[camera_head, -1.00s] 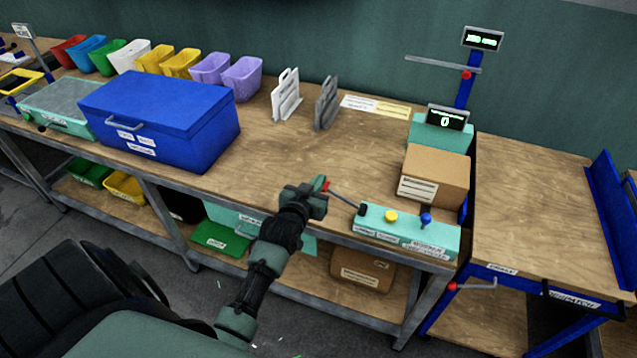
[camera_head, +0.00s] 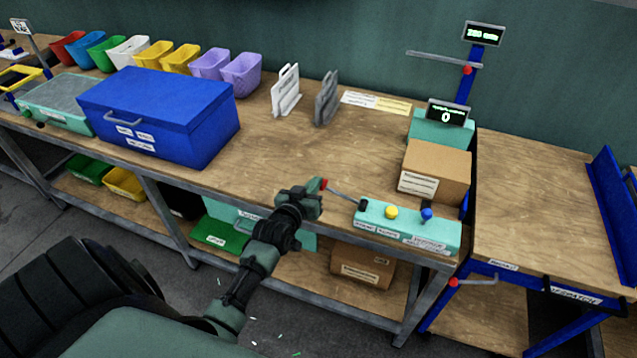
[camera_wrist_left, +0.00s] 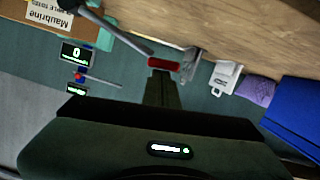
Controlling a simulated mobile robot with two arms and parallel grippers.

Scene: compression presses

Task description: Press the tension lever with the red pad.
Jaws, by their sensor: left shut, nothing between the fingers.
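The tension lever is a thin dark rod (camera_head: 343,193) that reaches left from a teal control box (camera_head: 407,232) at the bench's front edge. Its red pad (camera_head: 323,184) is at the free end. In the left wrist view the red pad (camera_wrist_left: 163,64) lies just beyond the fingertips, with the rod (camera_wrist_left: 122,37) running up and left. My left gripper (camera_head: 310,196) is shut and empty, right beside the pad. I cannot tell whether it touches the pad. My right gripper is not in view.
The box also carries a yellow knob (camera_head: 391,212) and a blue knob (camera_head: 426,215). A cardboard box (camera_head: 437,172) stands behind it. A blue case (camera_head: 160,115) sits on the left. The bench middle is clear. A display (camera_head: 446,115) reads 0.

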